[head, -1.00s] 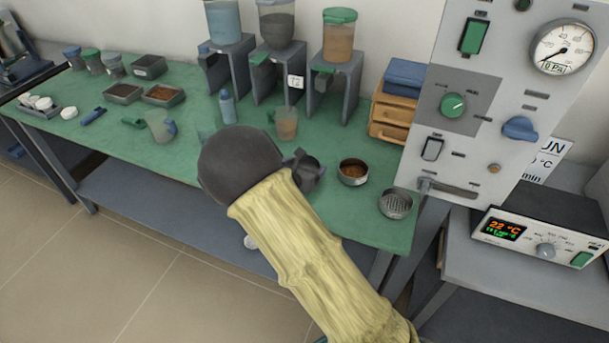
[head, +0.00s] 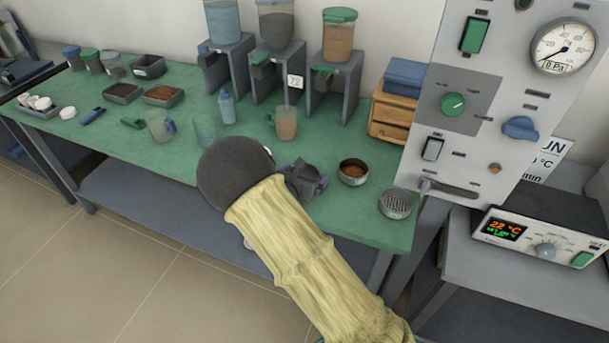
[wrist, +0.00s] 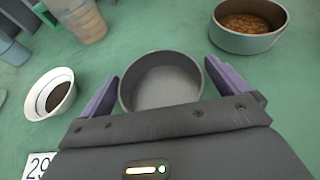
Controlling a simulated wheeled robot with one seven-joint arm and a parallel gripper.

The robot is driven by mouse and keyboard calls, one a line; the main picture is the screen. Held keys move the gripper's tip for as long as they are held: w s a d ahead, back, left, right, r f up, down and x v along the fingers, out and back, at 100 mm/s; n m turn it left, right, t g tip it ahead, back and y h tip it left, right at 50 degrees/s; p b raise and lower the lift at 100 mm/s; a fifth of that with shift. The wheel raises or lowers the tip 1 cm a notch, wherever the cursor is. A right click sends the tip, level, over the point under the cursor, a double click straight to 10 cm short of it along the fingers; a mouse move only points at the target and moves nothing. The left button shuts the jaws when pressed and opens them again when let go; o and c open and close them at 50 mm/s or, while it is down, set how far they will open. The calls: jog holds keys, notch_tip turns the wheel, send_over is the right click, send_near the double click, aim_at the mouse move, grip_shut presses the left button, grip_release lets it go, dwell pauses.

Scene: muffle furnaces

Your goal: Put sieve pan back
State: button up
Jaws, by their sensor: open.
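A round, empty grey pan (wrist: 162,82) stands on the green bench in the wrist view, between the fingers of my gripper (wrist: 160,72). The purple fingers are spread, one at each side of the pan's near half; I cannot tell whether they touch its wall. In the head view my gripper (head: 312,180) is low over the bench's front part, and my wrist and arm largely hide the pan. A perforated metal sieve (head: 396,203) sits at the bench's right front corner. A round pan of brown grains (head: 353,172) stands between it and my gripper, and also shows in the wrist view (wrist: 247,28).
Behind are a mug of brown material (head: 286,125) and dispensers on stands (head: 335,80). A white cup with dark contents (wrist: 48,95) stands left of my gripper in the wrist view. The control panel (head: 480,110) rises at the right. Bare bench shows around the pan.

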jog(key=v, duration=1.2)
dwell(0.4)
jog(key=d+m+g+h, duration=0.1)
jog(key=d+m, duration=0.1)
jog(key=d, duration=0.1)
jog(key=s+d+m+g, duration=0.1)
jog(key=d+m, duration=0.1)
jog(key=d, duration=0.1)
jog(key=s+d+m+g+h, duration=0.1)
jog(key=d+m, duration=0.1)
jog(key=d, duration=0.1)
jog(key=shift+s+d+r+g+h, duration=0.1)
jog(key=shift+d+r+g+h, duration=0.2)
jog(key=shift+d+g, duration=0.1)
jog(key=s+d+r+m+g+y, duration=0.2)
jog(key=s+d+m, duration=0.4)
jog(key=m, duration=0.7)
jog(key=s+d+r+m+g+y, duration=0.3)
jog(key=s+m, duration=0.5)
jog(key=m, duration=0.5)
jog(key=d+g+y, duration=0.1)
jog(key=d+y, duration=0.1)
jog(key=d, duration=0.1)
jog(key=shift+s, duration=0.3)
